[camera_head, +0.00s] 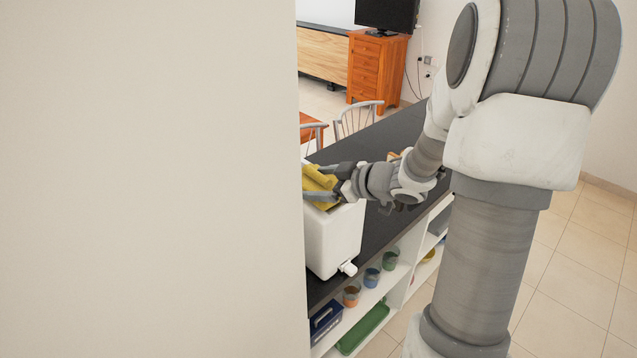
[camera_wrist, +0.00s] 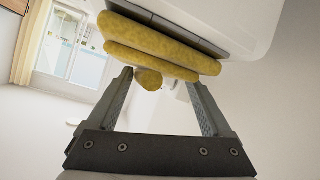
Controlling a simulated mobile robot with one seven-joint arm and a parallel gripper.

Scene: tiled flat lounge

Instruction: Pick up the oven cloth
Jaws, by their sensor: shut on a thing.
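The yellow oven cloth (camera_head: 318,181) is folded and lies at the open top of a white container (camera_head: 334,240) with a tap, beside the pale wall edge. In the wrist view the cloth (camera_wrist: 165,47) shows as thick rolled folds across the fingertips, against a white rim. A small part of it bulges between the fingers. My gripper (camera_head: 333,184) reaches in from the right and is shut on the cloth. In the wrist view my gripper (camera_wrist: 158,82) has its two fingers apart with cloth at their tips. The wall hides the cloth's left side.
A pale wall (camera_head: 150,180) fills the left of the head view, close to the container. The container stands on a dark counter (camera_head: 385,215). Shelves below hold several cups (camera_head: 371,277), a blue box (camera_head: 325,318) and a green tray (camera_head: 363,328). Chairs (camera_head: 357,115) stand behind.

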